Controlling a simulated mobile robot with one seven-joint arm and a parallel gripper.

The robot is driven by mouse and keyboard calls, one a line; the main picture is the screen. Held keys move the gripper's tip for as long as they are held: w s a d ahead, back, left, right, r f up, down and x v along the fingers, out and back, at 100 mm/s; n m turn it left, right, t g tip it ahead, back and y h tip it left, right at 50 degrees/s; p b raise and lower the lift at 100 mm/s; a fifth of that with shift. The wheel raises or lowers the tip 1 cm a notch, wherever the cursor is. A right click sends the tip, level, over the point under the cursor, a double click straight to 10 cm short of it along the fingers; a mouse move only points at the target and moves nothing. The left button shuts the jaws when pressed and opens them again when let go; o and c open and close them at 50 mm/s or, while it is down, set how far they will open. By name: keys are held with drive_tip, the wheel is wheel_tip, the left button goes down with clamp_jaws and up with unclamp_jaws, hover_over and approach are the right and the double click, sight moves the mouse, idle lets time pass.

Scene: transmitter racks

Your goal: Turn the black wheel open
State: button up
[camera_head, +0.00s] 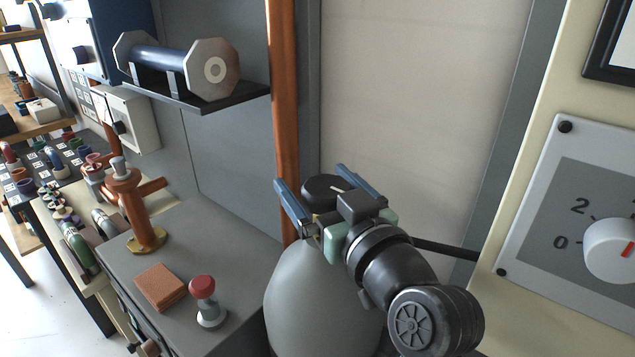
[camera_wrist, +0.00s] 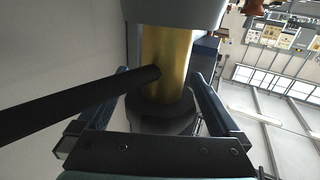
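The black wheel (camera_head: 322,186) is a dark round knob above a rounded grey vessel (camera_head: 310,300). In the wrist view the wheel (camera_wrist: 165,118) sits on a brass stem (camera_wrist: 167,60). My gripper (camera_head: 309,176) comes from the lower right, with one blue finger on each side of the wheel. In the wrist view my gripper (camera_wrist: 160,80) is open, and the wheel lies between its fingers. A small gap seems to show beside the wheel, but I cannot tell whether either finger touches it. My gripper hides part of the wheel and its stem in the head view.
A black rod (camera_head: 445,249) runs from beside the vessel to the right; it also crosses the wrist view (camera_wrist: 80,105). An orange vertical pipe (camera_head: 283,100) stands behind. A grey bench (camera_head: 225,250) with a red-topped stamp (camera_head: 203,287) is left. A dial panel (camera_head: 560,175) is right.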

drive_tip(key=b+v, duration=0.2)
drive_tip(key=v, duration=1.1)
drive_tip(key=shift+b, duration=0.4)
wheel_tip(320, 180, up, 14)
drive_tip(key=w+a+m+t+h+p, duration=0.2)
drive_tip(key=t+h+p, duration=0.1)
drive_tip(key=t, duration=0.2)
drive_tip(key=s+a+r+m+t+h+p, duration=0.1)
drive_tip(key=s+r+t+h, duration=0.1)
drive_tip(key=r, duration=0.6)
drive_tip(key=s+a+r+m+t+h+p, duration=0.1)
drive_tip(key=s+r+m+t+h+p, duration=0.1)
drive_tip(key=r, duration=0.6)
drive_tip(key=s+t+h, duration=0.1)
drive_tip(key=s+t, duration=0.1)
drive_tip(key=s, duration=0.1)
drive_tip(key=shift+r+m+t, duration=0.25)
drive_tip(key=shift+m+t, duration=0.05)
drive_tip(key=shift+s, duration=0.1)
